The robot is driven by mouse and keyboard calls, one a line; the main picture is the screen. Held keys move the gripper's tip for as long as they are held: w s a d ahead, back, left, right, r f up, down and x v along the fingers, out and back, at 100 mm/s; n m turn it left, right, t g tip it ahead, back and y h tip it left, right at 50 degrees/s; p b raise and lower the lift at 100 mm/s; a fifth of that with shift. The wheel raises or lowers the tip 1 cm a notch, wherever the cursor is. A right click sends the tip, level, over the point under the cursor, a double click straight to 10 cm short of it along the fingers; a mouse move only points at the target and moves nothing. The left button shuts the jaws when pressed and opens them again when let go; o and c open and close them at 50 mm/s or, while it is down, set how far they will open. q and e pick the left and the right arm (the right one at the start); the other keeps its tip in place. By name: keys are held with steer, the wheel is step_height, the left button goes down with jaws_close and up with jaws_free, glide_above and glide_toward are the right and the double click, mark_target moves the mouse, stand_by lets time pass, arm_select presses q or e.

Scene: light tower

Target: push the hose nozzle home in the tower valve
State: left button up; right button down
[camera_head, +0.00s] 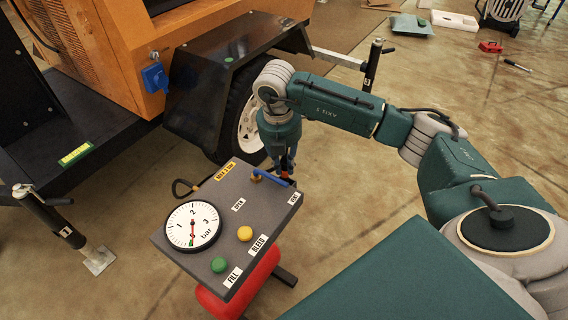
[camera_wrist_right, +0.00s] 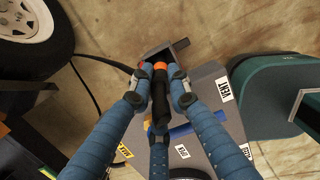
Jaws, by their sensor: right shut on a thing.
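My right gripper (camera_head: 287,168) is over the far edge of the grey control panel (camera_head: 222,202). In the wrist view its blue fingers (camera_wrist_right: 160,88) are shut on the hose nozzle (camera_wrist_right: 161,100), a black cylinder with an orange end. In the head view the fingers hide most of the nozzle. A blue valve lever (camera_head: 274,179) with a brass fitting lies on the panel just beside the fingers. The lever also shows partly behind the fingers in the wrist view (camera_wrist_right: 182,131). I cannot tell how deep the nozzle sits in a socket. My left gripper is out of view.
The panel carries a round gauge (camera_head: 192,226), a yellow button (camera_head: 245,233) and a green button (camera_head: 219,265). A red body (camera_head: 238,284) is under it. A dark hose (camera_head: 184,187) loops at its left. The trailer wheel (camera_head: 248,122) stands close behind.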

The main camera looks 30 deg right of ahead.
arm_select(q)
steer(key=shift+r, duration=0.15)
arm_select(e)
steer(key=shift+f, duration=0.15)
steer(key=c, duration=1.6)
jaws_free()
steer(key=shift+c, duration=0.2)
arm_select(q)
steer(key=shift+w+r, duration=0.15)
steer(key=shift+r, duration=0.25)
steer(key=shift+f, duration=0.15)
